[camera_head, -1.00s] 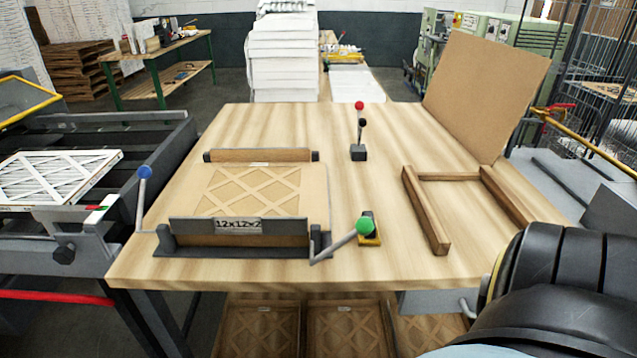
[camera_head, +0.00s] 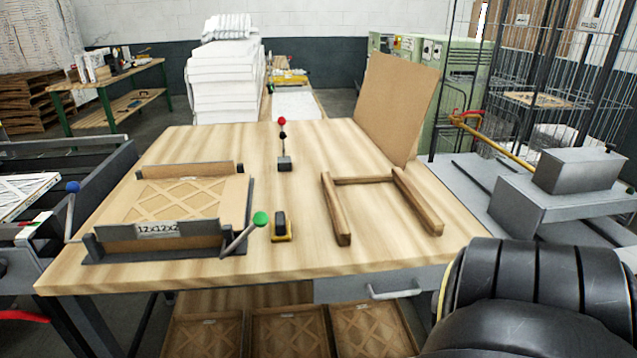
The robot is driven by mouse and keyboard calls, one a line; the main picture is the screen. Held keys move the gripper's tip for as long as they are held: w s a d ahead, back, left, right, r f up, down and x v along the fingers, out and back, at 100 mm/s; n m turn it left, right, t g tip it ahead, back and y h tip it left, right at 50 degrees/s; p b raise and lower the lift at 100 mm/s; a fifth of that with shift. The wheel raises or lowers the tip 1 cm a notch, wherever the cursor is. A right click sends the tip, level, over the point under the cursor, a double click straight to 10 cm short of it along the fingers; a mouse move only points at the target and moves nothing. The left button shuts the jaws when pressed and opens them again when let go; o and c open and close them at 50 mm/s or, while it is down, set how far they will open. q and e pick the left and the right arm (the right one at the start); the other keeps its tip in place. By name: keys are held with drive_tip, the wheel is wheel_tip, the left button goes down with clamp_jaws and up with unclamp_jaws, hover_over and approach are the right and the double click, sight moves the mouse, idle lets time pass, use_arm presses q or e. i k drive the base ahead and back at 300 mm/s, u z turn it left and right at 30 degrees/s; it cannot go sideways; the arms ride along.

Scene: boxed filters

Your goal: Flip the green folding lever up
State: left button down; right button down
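The green folding lever (camera_head: 246,232) is a grey rod with a green ball knob at its upper end. It sits at the right side of the folding fixture (camera_head: 150,245) near the table's front edge. The rod slants low, up and to the right, its knob beside a small black-and-yellow block. A boxed filter (camera_head: 178,198) with a lattice face lies in the fixture. Neither of my grippers is in view. A black ribbed part of my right arm shows at the lower right.
The black-and-yellow block (camera_head: 281,228) stands just right of the green knob. A red-knobbed stick (camera_head: 283,146) stands farther back. A wooden frame (camera_head: 341,215) and an upright brown board (camera_head: 396,106) are at the table's right. Boxed filters (camera_head: 288,334) sit under the table.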

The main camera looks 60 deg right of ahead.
sight(260, 219)
drive_tip(key=k, duration=0.45)
drive_tip(key=z, duration=2.15)
drive_tip(key=i, duration=0.5)
drive_tip(key=u, duration=0.05)
